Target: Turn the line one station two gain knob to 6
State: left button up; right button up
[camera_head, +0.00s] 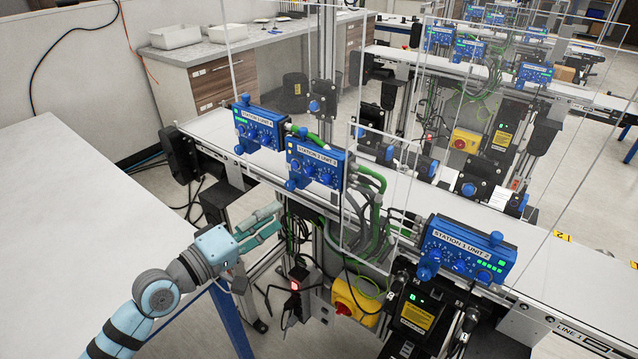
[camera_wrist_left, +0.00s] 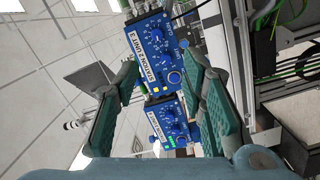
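On the near conveyor, two blue station two control boxes stand side by side. The box labelled STATION 2 UNIT 3 (camera_head: 318,163) also shows in the left wrist view (camera_wrist_left: 140,60), with blue dials (camera_wrist_left: 165,60) on its face. The other station two box (camera_head: 258,124) is left of it and shows lower in the wrist view (camera_wrist_left: 170,126). My left gripper (camera_head: 272,220) is open and empty, in front of and below the boxes, touching neither. In the wrist view its fingers (camera_wrist_left: 160,100) stand apart around the view of the boxes. My right gripper is out of view.
A STATION 1 UNIT 2 box (camera_head: 468,250) stands right, on the conveyor marked LINE 1 (camera_head: 568,328). Clear panels (camera_head: 385,190), green cables (camera_head: 375,215) and a yellow switch box (camera_head: 355,300) are near. A white table (camera_head: 80,230) lies left. More conveyors are behind.

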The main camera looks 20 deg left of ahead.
aim_at(324, 181)
pick_arm(q)
jog(key=x, duration=1.4)
jog(key=shift+d+r, duration=0.2)
jog(key=shift+a, duration=0.1)
grip_shut()
